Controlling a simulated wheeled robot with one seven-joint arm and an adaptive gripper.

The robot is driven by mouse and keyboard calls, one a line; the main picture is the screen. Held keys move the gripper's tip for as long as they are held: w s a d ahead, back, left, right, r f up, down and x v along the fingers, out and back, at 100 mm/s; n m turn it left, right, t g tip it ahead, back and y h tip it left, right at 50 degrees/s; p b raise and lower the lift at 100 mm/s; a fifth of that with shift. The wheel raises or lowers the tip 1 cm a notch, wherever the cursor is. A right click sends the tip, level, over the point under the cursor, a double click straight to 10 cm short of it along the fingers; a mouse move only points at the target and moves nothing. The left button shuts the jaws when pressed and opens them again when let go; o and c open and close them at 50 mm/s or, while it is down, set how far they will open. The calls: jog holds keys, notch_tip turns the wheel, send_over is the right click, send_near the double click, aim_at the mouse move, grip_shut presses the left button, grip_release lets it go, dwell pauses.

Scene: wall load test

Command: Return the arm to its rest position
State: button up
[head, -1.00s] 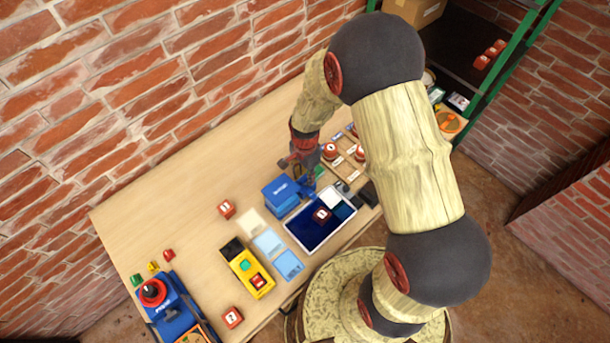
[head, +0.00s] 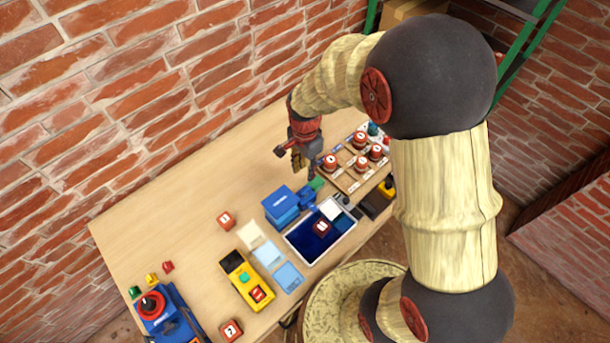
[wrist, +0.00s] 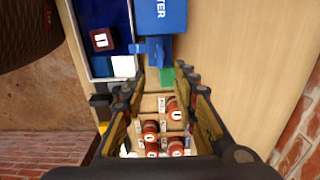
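My gripper (head: 304,168) hangs pointing down above the back of the wooden table (head: 180,215), behind the blue box (head: 281,206). In the wrist view my gripper (wrist: 162,82) has its two fingers apart, with nothing between them but the table and a wooden tray (wrist: 152,103) seen below. My arm arches from the base at the lower right, over a high elbow, to the gripper. It hides part of the shelf and of the table's right side.
A white-rimmed blue bin (head: 297,244) holds a red block and a white one. The wooden tray (head: 345,178) carries several red pieces. A yellow button box (head: 247,280) and a blue joystick unit (head: 165,312) stand left. Brick walls and a green-framed shelf (head: 525,45) surround the table.

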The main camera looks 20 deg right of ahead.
jog(key=shift+r, duration=0.3)
dwell(0.4)
jog(key=s+r+n+t+b, duration=0.5)
jog(key=s+r+n, duration=0.8)
jog(key=s+r, duration=0.5)
notch_tip(320, 180, up, 2)
jog(key=shift+d+n+t+b, duration=0.3)
jog(key=shift+d+b, duration=0.1)
jog(key=shift+b, duration=0.05)
